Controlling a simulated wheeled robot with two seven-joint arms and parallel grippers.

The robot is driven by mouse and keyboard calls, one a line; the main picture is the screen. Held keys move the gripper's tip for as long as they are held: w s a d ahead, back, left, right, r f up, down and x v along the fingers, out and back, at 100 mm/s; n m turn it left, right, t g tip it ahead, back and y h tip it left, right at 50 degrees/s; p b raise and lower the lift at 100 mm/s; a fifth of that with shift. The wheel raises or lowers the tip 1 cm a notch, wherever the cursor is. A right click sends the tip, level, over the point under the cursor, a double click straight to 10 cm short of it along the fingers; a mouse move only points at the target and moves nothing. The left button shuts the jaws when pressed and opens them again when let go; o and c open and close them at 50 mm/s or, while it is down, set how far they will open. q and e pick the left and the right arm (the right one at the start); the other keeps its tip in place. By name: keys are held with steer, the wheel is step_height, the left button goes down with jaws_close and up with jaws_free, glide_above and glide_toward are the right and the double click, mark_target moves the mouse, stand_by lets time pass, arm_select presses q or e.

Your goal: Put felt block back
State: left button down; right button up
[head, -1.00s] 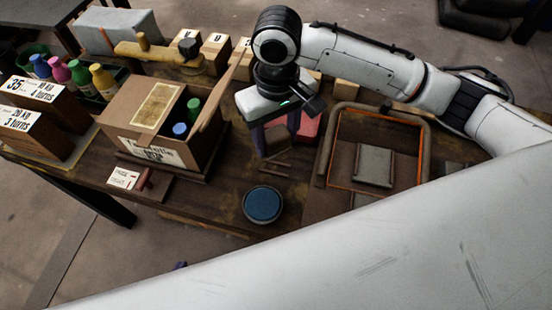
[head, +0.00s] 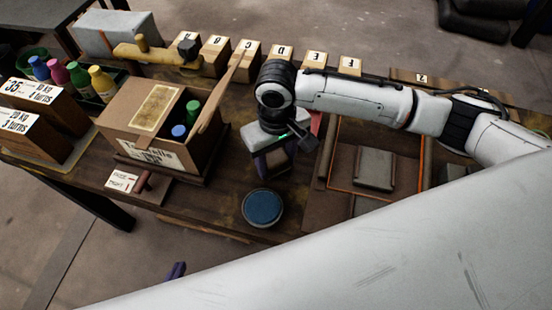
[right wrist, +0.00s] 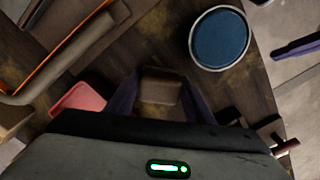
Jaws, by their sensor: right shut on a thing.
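My right gripper (head: 272,165) is shut on a small brown block (right wrist: 160,88), which I take to be the felt block. The block sits between the purple fingers in the right wrist view, and in the head view the gripper and arm partly hide it. It is over the wooden table, behind a round blue-topped dish (head: 262,207), which also shows in the right wrist view (right wrist: 220,38). Of my left gripper, only a purple finger part (head: 177,271) shows at the lower left, so its opening is hidden.
An open cardboard box (head: 150,130) with bottles stands to the left. A tray with an orange-edged frame (head: 427,170) and a grey pad (head: 374,168) lies to the right. Lettered wooden blocks (head: 282,57) line the back. A pink object (right wrist: 80,98) is beside the gripper.

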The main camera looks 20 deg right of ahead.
mark_target(276, 159)
steer(key=shift+f, duration=0.25)
steer(key=o, duration=1)
steer(key=shift+f, duration=0.1)
steer(key=shift+c, duration=0.2)
step_height(276, 159, up, 13)
steer(key=shift+p, duration=0.45)
